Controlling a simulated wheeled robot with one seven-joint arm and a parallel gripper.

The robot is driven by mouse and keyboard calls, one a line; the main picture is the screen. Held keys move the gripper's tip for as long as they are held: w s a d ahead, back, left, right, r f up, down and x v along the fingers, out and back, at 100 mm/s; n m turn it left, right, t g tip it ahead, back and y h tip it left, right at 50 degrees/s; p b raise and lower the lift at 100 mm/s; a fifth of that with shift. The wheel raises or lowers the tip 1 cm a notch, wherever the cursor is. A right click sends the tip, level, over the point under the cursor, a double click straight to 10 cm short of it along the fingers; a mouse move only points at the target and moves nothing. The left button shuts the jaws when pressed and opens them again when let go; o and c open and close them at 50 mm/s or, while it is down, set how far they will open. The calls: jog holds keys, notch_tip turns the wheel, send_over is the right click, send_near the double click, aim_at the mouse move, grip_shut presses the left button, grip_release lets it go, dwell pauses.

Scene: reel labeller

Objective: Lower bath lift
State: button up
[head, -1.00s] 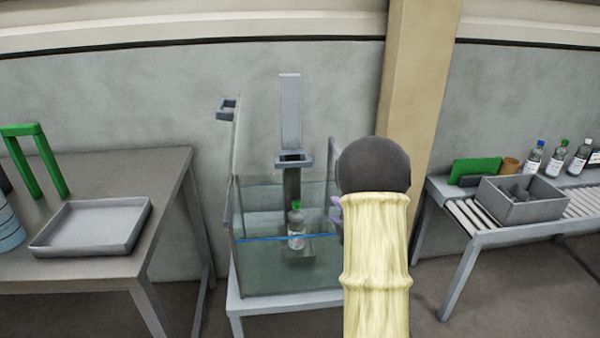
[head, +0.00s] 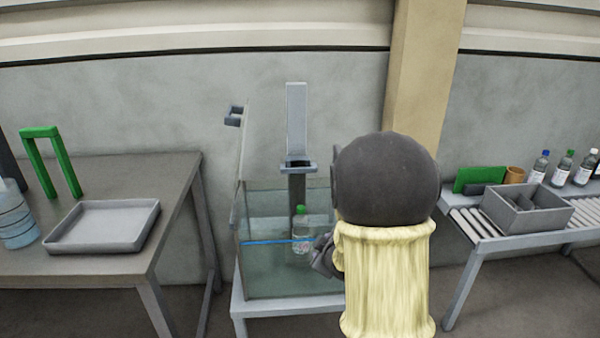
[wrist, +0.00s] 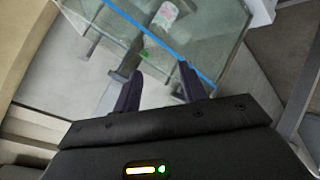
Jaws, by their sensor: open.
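The bath is a clear glass tank (head: 262,278) on a light grey stand, with a blue line across its front; it also shows in the wrist view (wrist: 225,40). The lift is a grey upright post (head: 296,120) at the back of the tank, with a grey handle (head: 299,166) on it. A bottle with a green cap (head: 301,232) stands inside the tank on the lift; it shows small in the wrist view (wrist: 165,14). My gripper (wrist: 158,82) is open with nothing between its fingers, near the tank. In the head view my arm hides most of it and the tank's right side.
A table at left holds a grey tray (head: 103,226), a green frame (head: 50,160) and a blue-banded container (head: 17,215). A roller table at right holds a grey divided box (head: 527,210), a green panel (head: 478,176) and several bottles (head: 563,168). A pillar (head: 425,70) stands behind my arm.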

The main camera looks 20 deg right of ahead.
jog(key=s+a+f+m+g+y, duration=0.1)
jog(key=s+a+m+g, duration=0.6)
jog(key=s+a, duration=0.7)
jog(key=s+f+g, duration=0.1)
jog(key=s, duration=0.3)
jog(key=shift+m+y, duration=0.4)
jog(key=shift+c, duration=0.6)
